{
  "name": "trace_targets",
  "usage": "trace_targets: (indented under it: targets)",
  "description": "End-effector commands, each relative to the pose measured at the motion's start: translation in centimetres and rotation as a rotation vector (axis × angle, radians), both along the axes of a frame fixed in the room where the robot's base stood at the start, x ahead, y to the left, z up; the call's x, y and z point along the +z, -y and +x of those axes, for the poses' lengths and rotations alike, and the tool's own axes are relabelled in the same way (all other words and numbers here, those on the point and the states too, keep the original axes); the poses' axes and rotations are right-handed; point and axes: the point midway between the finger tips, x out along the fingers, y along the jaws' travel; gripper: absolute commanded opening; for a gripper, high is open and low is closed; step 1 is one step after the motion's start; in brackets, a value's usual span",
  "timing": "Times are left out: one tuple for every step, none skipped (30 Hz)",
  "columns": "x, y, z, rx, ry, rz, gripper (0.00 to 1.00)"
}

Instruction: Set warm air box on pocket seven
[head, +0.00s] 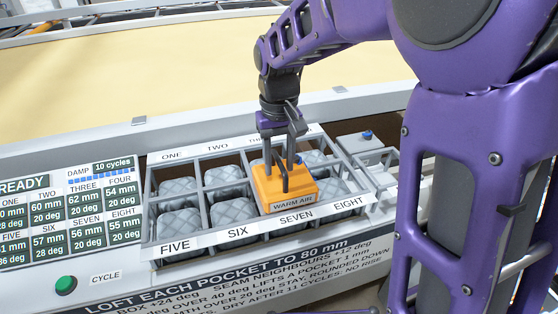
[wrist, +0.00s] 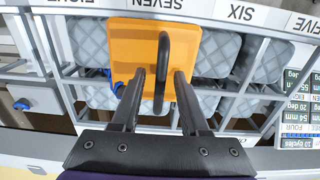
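The warm air box (head: 284,187) is orange, with a dark loop handle and a "WARM AIR" label. It sits in the rack behind the SEVEN label (head: 297,217), over pocket seven, whose pad it mostly hides. In the wrist view the box (wrist: 190,48) lies beside the SEVEN label, its handle (wrist: 163,70) standing towards me. My gripper (head: 279,163) is above the box, fingers pointing down. In the wrist view my gripper (wrist: 160,76) is open, one finger on each side of the handle, with gaps showing between.
The rack (head: 205,240) has two rows of grey quilted pockets, ONE to EIGHT. A display (head: 70,215) at left reads READY, with pocket seven at 56 mm and 20 deg. A green CYCLE button (head: 66,285) is below it. A grey unit with a blue knob (head: 367,135) stands right.

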Motion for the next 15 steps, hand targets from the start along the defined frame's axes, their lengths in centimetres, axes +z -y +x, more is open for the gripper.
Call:
trace_targets:
  targets:
    - [0.0, 0.0, 0.0, 0.0, 0.0, 0.0, 0.44]
    - [0.0, 0.0, 0.0, 0.0, 0.0, 0.0, 0.44]
    - [0.0, 0.0, 0.0, 0.0, 0.0, 0.0, 0.44]
    - [0.0, 0.0, 0.0, 0.0, 0.0, 0.0, 0.44]
    - [0.0, 0.0, 0.0, 0.0, 0.0, 0.0, 0.44]
    - [0.1, 0.0, 0.0, 0.0, 0.001, 0.0, 0.44]
    - [0.3, 0.0, 0.0, 0.0, 0.001, 0.0, 0.44]
    - [0.5, 0.0, 0.0, 0.0, 0.002, 0.001, 0.44]
    - [0.8, 0.0, 0.1, 0.0, 0.003, 0.001, 0.44]
    - [1.2, 0.0, 0.1, 0.0, 0.004, 0.001, 0.44]
    - [1.7, 0.0, 0.1, 0.0, 0.004, 0.001, 0.44]
    - [2.4, 0.0, 0.1, 0.0, 0.005, 0.001, 0.44]
    - [3.0, 0.0, 0.1, 0.0, 0.005, 0.001, 0.44]
    - [3.6, 0.0, 0.1, 0.0, 0.005, 0.001, 0.44]
    - [4.5, -0.1, 0.1, 0.0, 0.005, 0.001, 0.44]
